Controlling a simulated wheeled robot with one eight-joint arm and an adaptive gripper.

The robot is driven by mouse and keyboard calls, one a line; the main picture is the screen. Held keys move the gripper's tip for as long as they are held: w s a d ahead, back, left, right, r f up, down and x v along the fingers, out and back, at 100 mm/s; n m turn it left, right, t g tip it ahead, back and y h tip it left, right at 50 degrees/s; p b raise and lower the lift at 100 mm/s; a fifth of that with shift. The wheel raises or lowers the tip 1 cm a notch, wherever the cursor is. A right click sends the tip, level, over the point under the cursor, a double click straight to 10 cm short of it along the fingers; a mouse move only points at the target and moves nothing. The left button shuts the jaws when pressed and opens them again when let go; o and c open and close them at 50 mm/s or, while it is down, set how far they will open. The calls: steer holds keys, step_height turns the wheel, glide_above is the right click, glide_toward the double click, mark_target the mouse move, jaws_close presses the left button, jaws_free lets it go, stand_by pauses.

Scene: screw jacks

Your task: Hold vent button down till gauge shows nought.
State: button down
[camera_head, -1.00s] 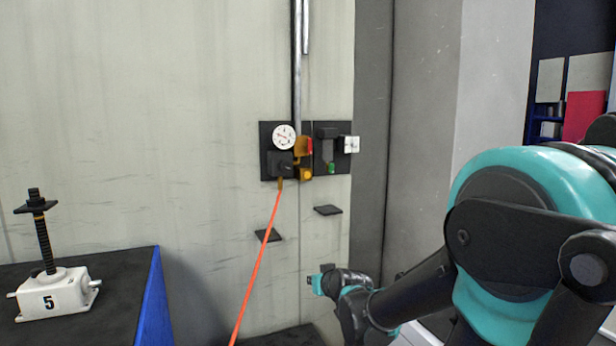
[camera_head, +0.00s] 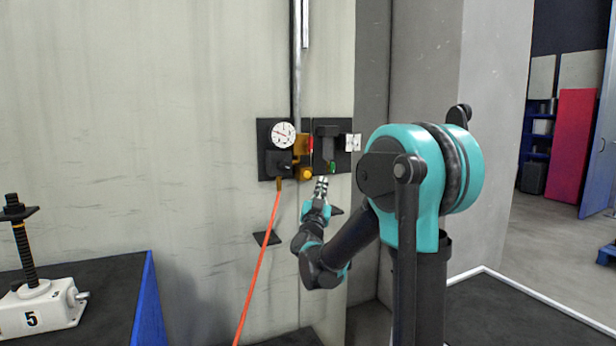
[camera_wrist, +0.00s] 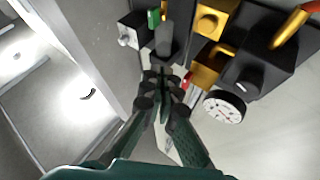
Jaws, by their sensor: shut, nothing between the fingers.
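The white round gauge (camera_head: 283,135) sits on the left black wall panel; its needle is too small to read surely. It also shows in the wrist view (camera_wrist: 224,106). A yellow round button (camera_head: 306,174), which looks like the vent button, sits low on the yellow valve block, and also shows in the wrist view (camera_wrist: 208,21). My gripper (camera_head: 322,180) is shut and empty, pointing up, just right of and slightly below the button in the head view. In the wrist view the fingertips (camera_wrist: 162,78) are close together, apart from the button.
A red part (camera_head: 310,145) is beside the block. A black device with a green end (camera_head: 333,168) hangs on the right panel (camera_head: 346,160). An orange hose (camera_head: 262,250) runs down from the valve. A small dark shelf (camera_head: 266,238) juts out below. A screw jack (camera_head: 40,302) stands left.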

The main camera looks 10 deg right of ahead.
mark_target(307, 175)
steer(key=shift+d+r, duration=0.1)
stand_by(0.3)
steer(key=shift+w+a, duration=0.45)
steer(key=shift+w, duration=0.95)
steer(key=shift+w+a, duration=0.45)
steer(key=shift+w, duration=0.95)
steer(key=shift+w+a, duration=0.45)
steer(key=shift+w, duration=0.95)
steer(key=shift+w, duration=0.2)
steer(key=shift+w+a, duration=0.15)
steer(key=shift+w, duration=0.05)
steer(key=shift+w+a, duration=0.15)
steer(key=shift+w, duration=0.35)
steer(key=shift+s, duration=0.1)
stand_by(0.7)
steer(key=shift+s+d, duration=0.3)
steer(key=shift+s, duration=0.5)
